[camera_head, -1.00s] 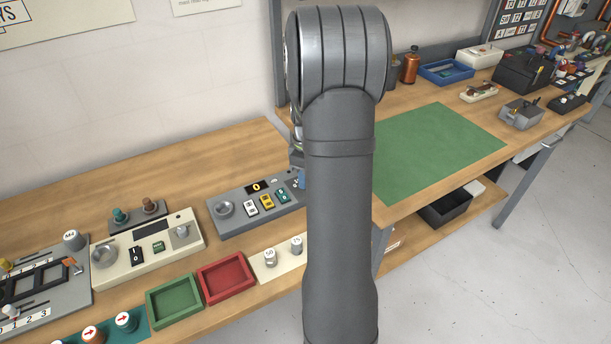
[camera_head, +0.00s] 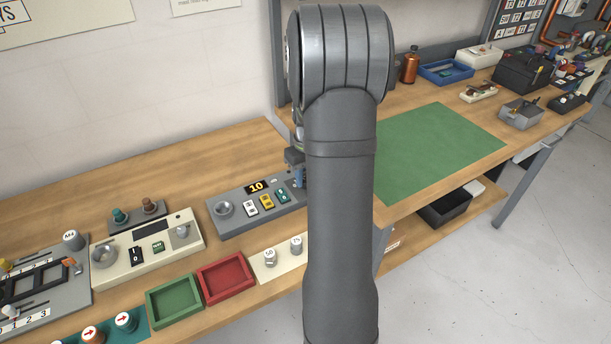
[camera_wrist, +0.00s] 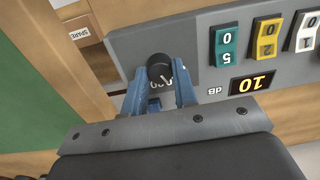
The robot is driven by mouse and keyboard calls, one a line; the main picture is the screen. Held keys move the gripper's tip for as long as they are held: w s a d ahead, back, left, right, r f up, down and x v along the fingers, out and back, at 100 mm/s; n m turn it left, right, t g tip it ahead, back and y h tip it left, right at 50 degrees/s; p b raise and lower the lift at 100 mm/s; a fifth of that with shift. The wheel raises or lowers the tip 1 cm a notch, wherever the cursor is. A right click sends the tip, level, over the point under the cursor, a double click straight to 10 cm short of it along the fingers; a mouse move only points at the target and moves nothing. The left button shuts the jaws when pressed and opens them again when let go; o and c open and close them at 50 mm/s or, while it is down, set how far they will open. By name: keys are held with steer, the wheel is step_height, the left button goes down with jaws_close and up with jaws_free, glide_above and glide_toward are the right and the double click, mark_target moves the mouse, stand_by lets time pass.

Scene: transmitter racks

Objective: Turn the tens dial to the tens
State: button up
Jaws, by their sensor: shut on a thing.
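The grey attenuator panel (camera_head: 235,222) lies on the wooden bench, partly hidden by my arm in the head view. Its black display (camera_head: 257,187) reads 10, and the same display (camera_wrist: 252,83) reads 10 dB, upside down, in the wrist view. The black round dial (camera_wrist: 160,69) with a pale pointer line sits at one end of the panel. My gripper (camera_wrist: 159,84) has its blue fingers shut on the dial, one on each side. Lettering beside the dial is mostly covered.
White, yellow and green rocker switches (camera_head: 267,201) sit on the panel near my gripper. A red tray (camera_head: 226,293) and a cream plate with two knobs (camera_head: 283,259) are in front. A green mat (camera_head: 440,150) lies clear to the right.

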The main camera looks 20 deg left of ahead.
steer(key=shift+m, duration=0.4)
steer(key=o, duration=1)
steer(key=shift+r, duration=0.1)
step_height(320, 180, up, 17)
steer(key=shift+w+d+r, duration=0.15)
steer(key=shift+w+d, duration=0.1)
steer(key=shift+d, duration=0.05)
steer(key=f, duration=1.7)
steer(key=shift+s+a+f, duration=0.25)
steer(key=shift+a, duration=0.05)
